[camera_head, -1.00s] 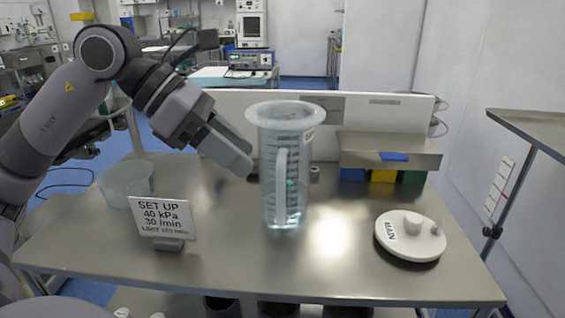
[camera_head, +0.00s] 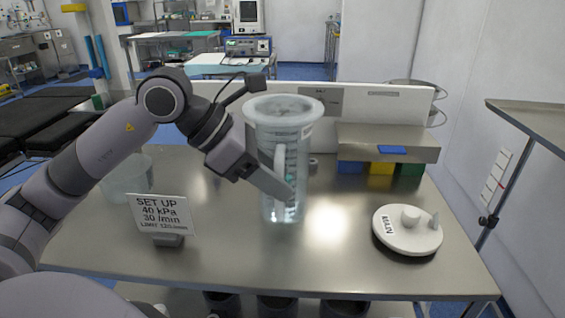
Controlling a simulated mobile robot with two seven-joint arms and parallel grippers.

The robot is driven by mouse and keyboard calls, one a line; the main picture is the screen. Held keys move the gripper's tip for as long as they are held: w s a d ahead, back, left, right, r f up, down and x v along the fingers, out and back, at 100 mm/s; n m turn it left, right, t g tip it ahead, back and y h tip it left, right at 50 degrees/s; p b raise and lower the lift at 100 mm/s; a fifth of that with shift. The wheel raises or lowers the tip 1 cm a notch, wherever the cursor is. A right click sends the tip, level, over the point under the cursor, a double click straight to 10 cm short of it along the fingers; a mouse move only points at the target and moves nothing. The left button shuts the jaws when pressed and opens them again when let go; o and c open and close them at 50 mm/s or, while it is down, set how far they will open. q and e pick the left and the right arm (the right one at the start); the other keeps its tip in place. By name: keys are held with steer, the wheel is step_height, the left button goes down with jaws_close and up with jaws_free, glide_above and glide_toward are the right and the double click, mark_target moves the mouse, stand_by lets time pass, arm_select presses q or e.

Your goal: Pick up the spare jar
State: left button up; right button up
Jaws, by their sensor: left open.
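A tall clear jar (camera_head: 285,130) with a wide rim, graduation marks and a handle stands upright near the middle of the steel table (camera_head: 250,265). My left gripper (camera_head: 284,192) is open, its fingers reaching down and right across the lower front of the jar at the handle (camera_head: 280,163). The fingers hide part of the handle and the jar's wall. I cannot tell whether they touch the jar or straddle the handle. My right gripper is not in view.
A set-up sign (camera_head: 163,214) stands at front left, with a clear bowl (camera_head: 128,176) behind it, partly hidden by my left arm. A white labelled lid (camera_head: 408,232) lies at right. A steel shelf (camera_head: 390,148) with coloured bins stands at back right. The front centre is clear.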

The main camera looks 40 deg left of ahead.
arm_select(q)
steer(key=shift+x, duration=1.6)
steer(key=shift+a, duration=0.1)
jaws_close()
steer(key=shift+r, duration=0.2)
